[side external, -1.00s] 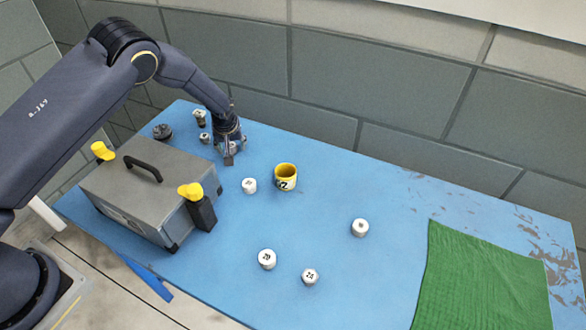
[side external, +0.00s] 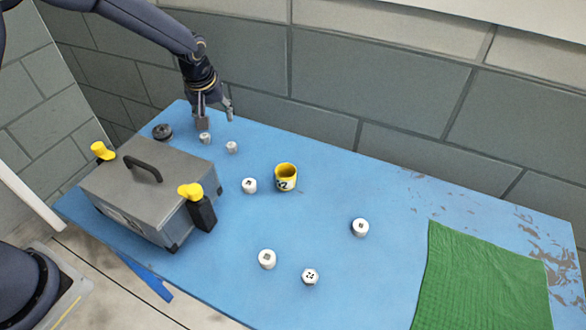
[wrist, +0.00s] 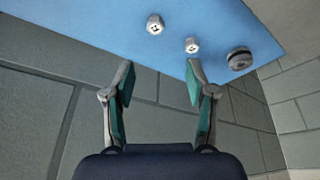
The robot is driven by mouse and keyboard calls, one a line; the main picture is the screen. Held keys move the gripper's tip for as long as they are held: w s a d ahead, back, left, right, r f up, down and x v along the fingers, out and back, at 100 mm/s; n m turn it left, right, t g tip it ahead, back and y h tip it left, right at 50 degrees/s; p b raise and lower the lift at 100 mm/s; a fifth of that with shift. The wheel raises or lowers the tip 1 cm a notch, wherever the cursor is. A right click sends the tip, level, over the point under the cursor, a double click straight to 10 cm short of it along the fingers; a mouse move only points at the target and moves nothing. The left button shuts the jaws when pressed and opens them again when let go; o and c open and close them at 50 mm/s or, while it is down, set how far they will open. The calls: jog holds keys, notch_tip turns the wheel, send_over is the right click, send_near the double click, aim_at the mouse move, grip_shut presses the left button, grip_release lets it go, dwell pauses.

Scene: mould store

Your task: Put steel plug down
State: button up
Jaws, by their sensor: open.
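Two small pale metallic plugs stand near the back left edge of the blue table. The right one (side external: 231,147) also shows in the wrist view (wrist: 155,24); the left one (side external: 205,137) is also there (wrist: 192,45). I cannot tell which is the steel plug. My gripper (side external: 216,119) is open and empty, above the back edge and behind both plugs. In the wrist view its fingers (wrist: 157,75) are spread apart with nothing between them.
A dark round knob-like piece (side external: 162,131) sits left of the plugs. A grey case (side external: 135,185) with a handle and a yellow cup (side external: 286,178) stand nearby. Several pale numbered or marked plugs are spread to the right. A green cloth (side external: 480,285) lies at the right. The wall is close behind.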

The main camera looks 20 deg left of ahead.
jog(key=s+a+r+m+t+h, duration=0.1)
jog(key=s+a+r+m+h, duration=0.15)
jog(key=s+r, duration=1.25)
jog(key=s+r+m, duration=0.1)
jog(key=s+m, duration=0.1)
jog(key=s, duration=0.5)
jog(key=s+r+m+t, duration=0.1)
jog(key=s+m, duration=0.1)
jog(key=s, duration=0.5)
jog(key=shift+r, duration=0.25)
jog(key=shift+m+y, duration=0.25)
